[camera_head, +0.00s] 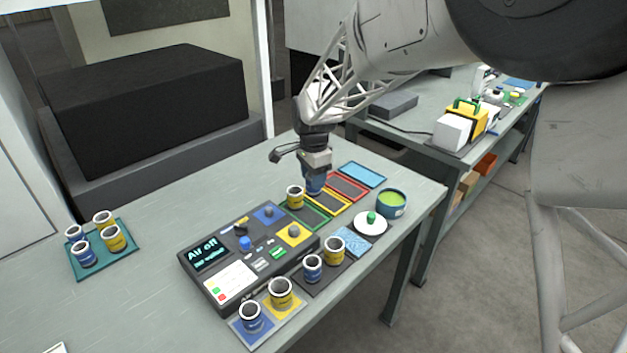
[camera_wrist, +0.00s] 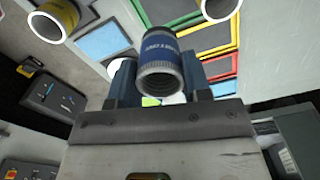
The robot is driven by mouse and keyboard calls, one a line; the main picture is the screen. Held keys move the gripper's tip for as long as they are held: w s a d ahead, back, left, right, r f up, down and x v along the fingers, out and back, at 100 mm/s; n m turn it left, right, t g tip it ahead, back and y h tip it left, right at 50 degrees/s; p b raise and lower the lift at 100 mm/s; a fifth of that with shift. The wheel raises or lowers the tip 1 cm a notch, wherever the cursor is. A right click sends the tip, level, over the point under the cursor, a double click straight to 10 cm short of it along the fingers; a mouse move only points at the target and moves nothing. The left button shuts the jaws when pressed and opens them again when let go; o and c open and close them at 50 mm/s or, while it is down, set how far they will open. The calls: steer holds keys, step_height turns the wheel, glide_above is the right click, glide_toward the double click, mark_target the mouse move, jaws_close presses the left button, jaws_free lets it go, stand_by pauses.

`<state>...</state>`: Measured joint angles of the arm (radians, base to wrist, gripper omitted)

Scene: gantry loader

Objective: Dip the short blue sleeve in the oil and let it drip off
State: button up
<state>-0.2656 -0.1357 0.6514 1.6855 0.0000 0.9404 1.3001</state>
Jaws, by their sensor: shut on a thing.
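My gripper (camera_head: 315,176) is shut on a blue sleeve (camera_head: 314,188) with a pale rim. In the wrist view the sleeve (camera_wrist: 162,66) sits between the two fingers, its open end showing. In the head view my gripper is above the coloured-frame mats, left of the oil pot. The oil pot (camera_head: 391,210) is a dark teal cup of green oil (camera_head: 391,199), standing open at the table's right edge. Its white lid with a green knob (camera_head: 371,218) lies beside it. I cannot tell whether the sleeve touches the mat below.
A yellow sleeve (camera_head: 295,197) stands close left of my gripper. A black control panel (camera_head: 246,256) lies in front. More blue and yellow sleeves stand on pads at the front and on a teal tray (camera_head: 127,262). The table's left middle is clear.

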steer(key=shift+d, duration=0.15)
stand_by(0.4)
steer(key=w+d, duration=0.2)
steer(key=d, duration=0.9)
steer(key=w+d, duration=0.2)
steer(key=d, duration=1)
steer(key=shift+w+d+f, duration=0.2)
steer(key=shift+w, duration=0.15)
steer(key=shift+f, duration=0.15)
steer(key=shift+f, duration=4.15)
steer(key=shift+r, duration=0.25)
